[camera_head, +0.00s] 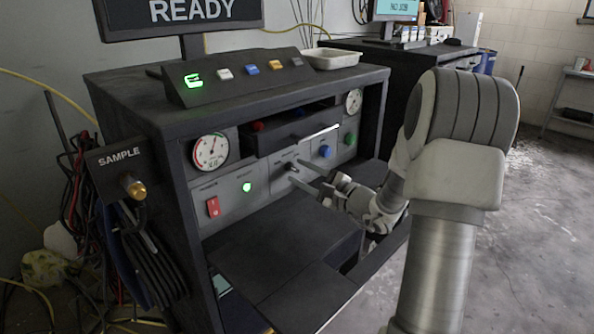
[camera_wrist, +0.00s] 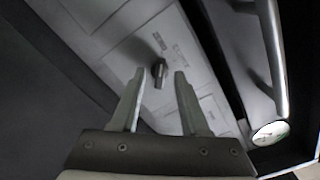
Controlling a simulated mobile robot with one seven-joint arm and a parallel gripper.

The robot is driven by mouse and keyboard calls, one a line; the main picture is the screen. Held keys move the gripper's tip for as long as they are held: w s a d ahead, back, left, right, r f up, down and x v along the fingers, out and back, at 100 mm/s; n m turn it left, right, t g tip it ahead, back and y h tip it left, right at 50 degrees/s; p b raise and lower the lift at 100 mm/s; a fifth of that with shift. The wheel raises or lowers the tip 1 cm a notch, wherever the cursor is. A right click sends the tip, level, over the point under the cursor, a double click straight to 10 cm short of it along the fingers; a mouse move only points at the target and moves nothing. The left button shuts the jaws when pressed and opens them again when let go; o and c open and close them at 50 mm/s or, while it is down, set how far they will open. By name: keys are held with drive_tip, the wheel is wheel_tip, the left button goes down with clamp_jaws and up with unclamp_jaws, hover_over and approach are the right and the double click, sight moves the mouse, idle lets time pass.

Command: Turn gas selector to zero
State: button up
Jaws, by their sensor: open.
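The gas selector is a small dark knob (camera_wrist: 159,72) on a light grey panel (camera_head: 265,185). In the wrist view it lies just beyond and between the fingertips of my gripper (camera_wrist: 159,75), with no visible contact. In the head view the knob (camera_head: 291,167) shows just above my gripper (camera_head: 308,177), which reaches toward the panel from the right. My gripper is open and empty, its two fingers apart.
A drawer with a bar handle (camera_head: 318,133) juts out above the panel. A red switch (camera_head: 213,207) and a green light (camera_head: 247,187) are left of the knob; a blue button (camera_head: 325,151) is right. A dark shelf (camera_head: 270,245) lies below. A gauge (camera_head: 210,151) is at upper left.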

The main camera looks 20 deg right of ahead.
drive_tip(key=p+v, duration=0.1)
drive_tip(key=v, duration=1.4)
drive_tip(key=shift+s+d+r+p, duration=0.1)
drive_tip(key=shift+s+p, duration=0.15)
drive_tip(key=shift+p, duration=0.15)
